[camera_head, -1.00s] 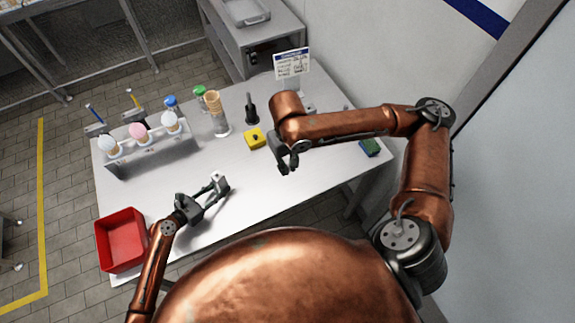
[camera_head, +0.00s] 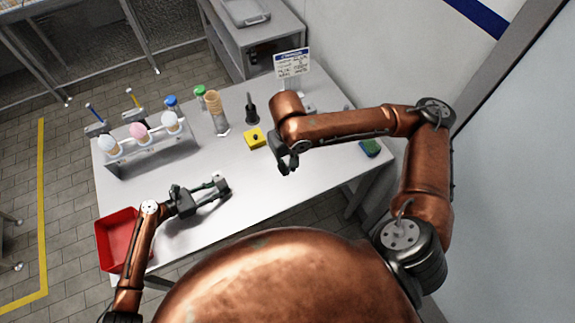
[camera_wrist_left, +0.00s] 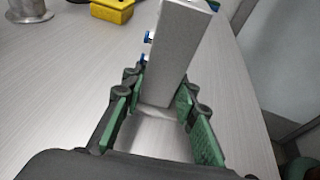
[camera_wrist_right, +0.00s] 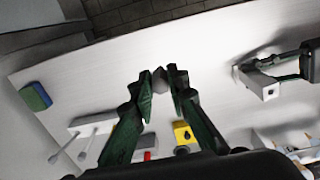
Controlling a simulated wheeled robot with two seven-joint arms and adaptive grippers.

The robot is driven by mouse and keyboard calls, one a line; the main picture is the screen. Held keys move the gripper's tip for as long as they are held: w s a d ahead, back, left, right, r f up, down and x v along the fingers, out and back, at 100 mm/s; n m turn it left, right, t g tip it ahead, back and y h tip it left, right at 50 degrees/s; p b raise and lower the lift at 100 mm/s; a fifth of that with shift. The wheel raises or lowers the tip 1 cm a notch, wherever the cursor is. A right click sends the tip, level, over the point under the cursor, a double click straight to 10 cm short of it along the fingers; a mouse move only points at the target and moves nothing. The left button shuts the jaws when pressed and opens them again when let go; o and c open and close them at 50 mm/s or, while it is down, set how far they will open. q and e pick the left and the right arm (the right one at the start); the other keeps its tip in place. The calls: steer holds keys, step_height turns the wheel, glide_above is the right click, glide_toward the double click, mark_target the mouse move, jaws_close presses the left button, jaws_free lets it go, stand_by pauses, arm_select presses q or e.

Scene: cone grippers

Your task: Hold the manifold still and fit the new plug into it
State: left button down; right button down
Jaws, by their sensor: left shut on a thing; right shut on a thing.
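The manifold is a light grey block (camera_wrist_left: 178,50) with small blue fittings on its left side in the left wrist view. My left gripper (camera_head: 222,186) is shut on it above the table. In the right wrist view the manifold (camera_wrist_right: 258,84) shows a dark round hole in its near end. My right gripper (camera_head: 288,164) is shut on a small grey piece (camera_wrist_right: 160,78), apparently the plug, mostly hidden between the fingertips. The two grippers are apart, with the right one farther right. The plug is clear of the manifold.
A yellow block (camera_head: 254,139) with a dark hole and a black upright tool (camera_head: 251,113) stand behind the grippers. A red bin (camera_head: 112,238) is at front left, partly behind my left arm. A rack (camera_head: 150,147) stands at left, a blue-green sponge (camera_head: 370,148) at right.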

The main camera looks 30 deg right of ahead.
arm_select(q)
steer(key=shift+s+f, duration=0.1)
steer(key=shift+f, duration=0.05)
steer(key=shift+n+t, duration=0.4)
steer(key=shift+t, duration=0.1)
steer(key=shift+n+t, duration=0.4)
steer(key=shift+t, duration=0.1)
steer(key=shift+y, duration=0.3)
steer(key=c, duration=1.9)
jaws_free()
steer(key=o, duration=0.4)
steer(key=shift+c, duration=0.2)
steer(key=shift+a, duration=0.1)
